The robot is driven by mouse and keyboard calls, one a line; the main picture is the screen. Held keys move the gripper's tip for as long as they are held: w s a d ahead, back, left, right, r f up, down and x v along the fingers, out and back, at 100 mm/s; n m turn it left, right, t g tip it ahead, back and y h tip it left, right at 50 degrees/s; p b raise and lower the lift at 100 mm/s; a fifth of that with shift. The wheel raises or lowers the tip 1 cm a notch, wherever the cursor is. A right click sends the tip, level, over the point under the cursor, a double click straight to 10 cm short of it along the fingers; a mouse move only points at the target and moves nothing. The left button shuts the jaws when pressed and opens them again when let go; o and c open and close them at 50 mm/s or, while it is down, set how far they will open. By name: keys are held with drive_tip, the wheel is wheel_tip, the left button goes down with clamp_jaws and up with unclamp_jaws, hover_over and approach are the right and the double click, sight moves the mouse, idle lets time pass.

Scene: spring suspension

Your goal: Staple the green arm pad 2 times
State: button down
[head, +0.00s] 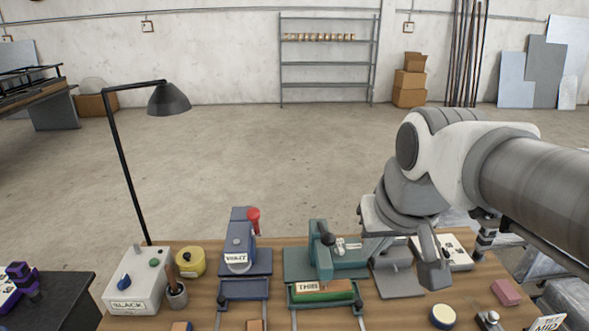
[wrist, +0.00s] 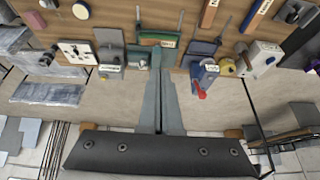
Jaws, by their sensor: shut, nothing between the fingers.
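The green stapler (head: 322,262) stands on the wooden bench in the head view, with a dark green arm and pad (head: 326,238) on top. A labelled green and orange block (head: 322,287) lies in the rack in front of it. The block also shows in the wrist view (wrist: 158,41). My gripper (head: 434,270) hangs right of the green stapler in the head view. In the wrist view its closed, empty fingers (wrist: 160,76) overlap the stapler and hide part of it. I cannot tell the gap between the fingertips and the pad.
A blue machine (head: 240,256) with a red knob (head: 253,220) stands left of the green one. A grey rack (head: 398,284) is to the right, partly behind my gripper. A control box (head: 135,288), yellow tin (head: 190,262) and lamp (head: 168,99) stand at the left.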

drive_tip(key=w+g, duration=0.1)
drive_tip(key=w, duration=1.2)
drive_tip(key=g+b, duration=0.1)
hover_over(328, 235)
drive_tip(key=s, duration=0.4)
wheel_tip(328, 235, down, 8)
drive_tip(key=r, duration=0.1)
drive_tip(key=shift+w+f, duration=0.2)
drive_tip(key=x, duration=0.4)
drive_tip(key=p+x, duration=0.1)
drive_tip(key=x, duration=0.4)
drive_tip(key=s+x, duration=0.1)
drive_tip(key=x, duration=0.3)
drive_tip(key=shift+w+d+f, duration=0.1)
drive_tip(key=shift+d+f, duration=0.05)
drive_tip(key=shift+f, duration=0.4)
drive_tip(key=shift+f, duration=0.15)
